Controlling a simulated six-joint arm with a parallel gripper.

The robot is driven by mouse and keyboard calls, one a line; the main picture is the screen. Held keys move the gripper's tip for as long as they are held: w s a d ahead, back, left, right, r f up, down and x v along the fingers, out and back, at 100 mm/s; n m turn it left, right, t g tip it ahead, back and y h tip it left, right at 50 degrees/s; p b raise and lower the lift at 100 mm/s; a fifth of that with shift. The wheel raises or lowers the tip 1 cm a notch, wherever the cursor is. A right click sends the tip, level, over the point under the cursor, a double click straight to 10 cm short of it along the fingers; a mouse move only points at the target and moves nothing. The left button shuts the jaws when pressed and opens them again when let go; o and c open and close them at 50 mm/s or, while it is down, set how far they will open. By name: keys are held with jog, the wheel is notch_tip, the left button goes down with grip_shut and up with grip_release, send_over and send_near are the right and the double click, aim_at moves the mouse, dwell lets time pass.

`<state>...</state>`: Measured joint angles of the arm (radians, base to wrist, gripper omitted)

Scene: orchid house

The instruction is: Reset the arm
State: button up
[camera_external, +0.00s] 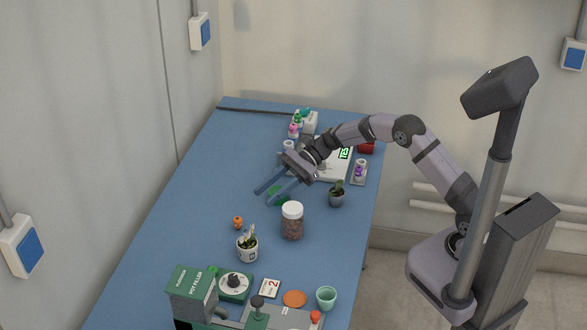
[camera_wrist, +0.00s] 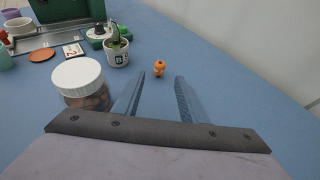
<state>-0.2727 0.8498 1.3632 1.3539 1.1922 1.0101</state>
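My gripper (camera_external: 266,197) is raised over the middle of the blue table (camera_external: 190,190), on the end of my arm, which reaches in from the right. In the wrist view (camera_wrist: 159,85) its two fingers are apart with nothing between them. A small orange figure (camera_wrist: 159,68) shows on the table beyond the fingertips. A white-lidded jar (camera_wrist: 82,83) with brown contents is left of the fingers. The jar also stands in front of the gripper in the external view (camera_external: 292,226).
A potted plant (camera_external: 247,249) and a green machine (camera_external: 195,288) stand near the front, with an orange disc (camera_external: 294,298) and a green cup (camera_external: 326,297). A grey pot (camera_external: 337,197) stands at the right. Several small bottles are at the back. The table's left side is clear.

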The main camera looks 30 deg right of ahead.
jog(key=s+d+r+n+h+p, duration=0.1)
jog(key=s+d+n+h+p, duration=0.2)
jog(key=s+d, duration=0.5)
jog(key=s+d+n+h+p, duration=0.4)
jog(key=s+d+n+h, duration=0.2)
jog(key=d, duration=1)
jog(key=s+d+r+n+t+h+p, duration=0.1)
jog(key=s+d+n+h+p, duration=0.2)
jog(key=s+d+n, duration=0.5)
jog(key=s+d+h, duration=0.1)
jog(key=s+d, duration=0.2)
jog(key=d, duration=0.2)
jog(key=shift+r+h, duration=0.3)
jog(key=shift+r, duration=0.05)
